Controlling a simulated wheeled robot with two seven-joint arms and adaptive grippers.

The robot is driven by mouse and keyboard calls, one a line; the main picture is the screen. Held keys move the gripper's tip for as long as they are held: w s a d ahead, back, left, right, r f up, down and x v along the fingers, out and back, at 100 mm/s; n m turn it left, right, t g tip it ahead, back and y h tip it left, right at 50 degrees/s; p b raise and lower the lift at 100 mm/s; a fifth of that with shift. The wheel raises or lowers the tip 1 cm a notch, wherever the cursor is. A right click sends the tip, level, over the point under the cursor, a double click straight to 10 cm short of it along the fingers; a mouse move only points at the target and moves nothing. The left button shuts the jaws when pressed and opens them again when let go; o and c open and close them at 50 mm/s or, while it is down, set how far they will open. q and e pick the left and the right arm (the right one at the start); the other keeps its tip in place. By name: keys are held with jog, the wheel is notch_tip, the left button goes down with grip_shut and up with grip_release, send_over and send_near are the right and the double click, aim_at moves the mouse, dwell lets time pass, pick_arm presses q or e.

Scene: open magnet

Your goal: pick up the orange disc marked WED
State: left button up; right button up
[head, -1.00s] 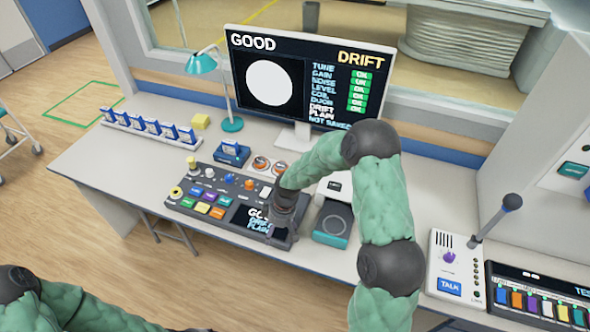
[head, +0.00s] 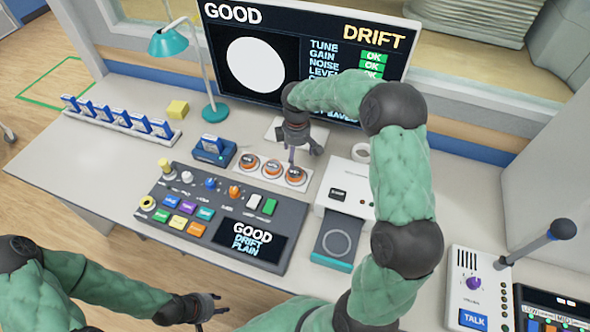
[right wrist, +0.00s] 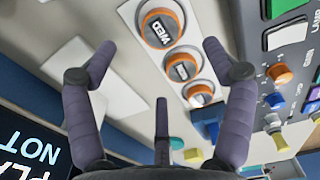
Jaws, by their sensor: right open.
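The orange disc marked WED (right wrist: 158,28) sits in a white ring holder at the top of the right wrist view. In the head view it is the rightmost disc (head: 295,175) of a row of three. Two similar orange discs (right wrist: 182,67) (right wrist: 200,95) sit beside it, their labels too small to read surely. My right gripper (head: 304,155) is open and empty above the right end of the row, its fingers apart (right wrist: 160,48) and not around the disc. My left gripper (head: 222,303) is open and empty at the lower edge of the head view, away from the discs.
A control console (head: 217,215) lies in front of the discs. A monitor (head: 300,55) stands behind them. A white device with a teal tray (head: 334,240) is to their right. A blue block holder (head: 213,151) is to their left, by a teal lamp (head: 190,60).

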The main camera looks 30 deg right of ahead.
jog(key=b, duration=0.1)
send_over(297, 172)
jog(key=f, duration=0.5)
jog(key=shift+s+a, duration=0.1)
jog(key=shift+a, duration=0.1)
notch_tip(297, 172, down, 5)
jog(key=b, duration=0.2)
jog(key=shift+d+b, duration=0.1)
jog(key=shift+b, duration=0.2)
jog(key=c, duration=1.2)
